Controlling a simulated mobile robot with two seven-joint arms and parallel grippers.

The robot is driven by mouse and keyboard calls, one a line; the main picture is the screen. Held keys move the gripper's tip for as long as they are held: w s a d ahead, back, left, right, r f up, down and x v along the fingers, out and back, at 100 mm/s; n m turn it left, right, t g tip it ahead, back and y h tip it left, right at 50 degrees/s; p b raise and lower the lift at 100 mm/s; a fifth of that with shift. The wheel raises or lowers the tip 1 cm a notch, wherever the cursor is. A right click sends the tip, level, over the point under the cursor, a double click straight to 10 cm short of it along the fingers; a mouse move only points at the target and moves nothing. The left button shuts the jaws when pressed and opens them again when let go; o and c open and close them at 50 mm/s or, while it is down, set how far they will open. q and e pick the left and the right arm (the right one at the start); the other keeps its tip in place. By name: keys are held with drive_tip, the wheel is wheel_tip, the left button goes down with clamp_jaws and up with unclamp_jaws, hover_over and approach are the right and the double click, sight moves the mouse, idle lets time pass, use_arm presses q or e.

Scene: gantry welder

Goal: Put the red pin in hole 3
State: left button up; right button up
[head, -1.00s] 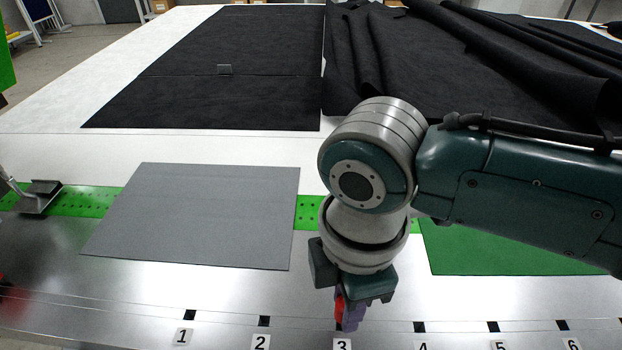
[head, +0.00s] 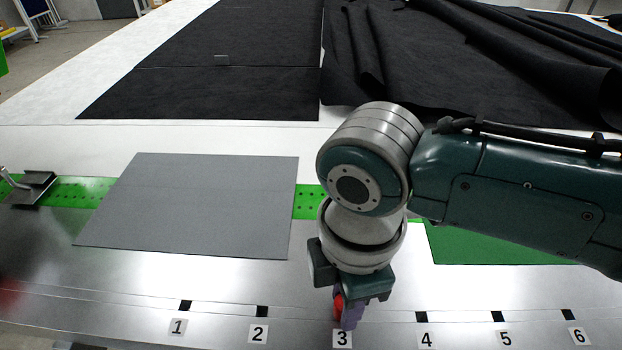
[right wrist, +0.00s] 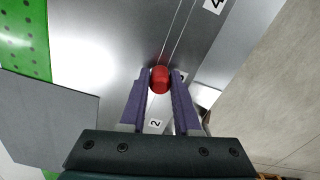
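The red pin (head: 338,306) is between the purple fingers of my right gripper (head: 346,314), right at the label 3 (head: 342,339) in the head view. In the right wrist view the red pin (right wrist: 160,79) sits between the two fingertips (right wrist: 160,84), which touch or nearly touch its sides. The gripper points down at the metal table edge strip. Hole 3 is hidden behind the gripper and pin, so I cannot tell whether the pin's lower end is in it. My left gripper is not in view.
Black square holes mark label 1 (head: 177,327), label 2 (head: 258,334), label 4 (head: 426,340), label 5 (head: 505,338) and label 6 (head: 575,336). A grey sheet (head: 195,205) lies left and a green sheet (head: 490,245) right. Black cloth (head: 470,65) covers the back.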

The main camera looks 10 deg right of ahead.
drive_tip(key=o, duration=0.5)
drive_tip(key=shift+c, duration=0.2)
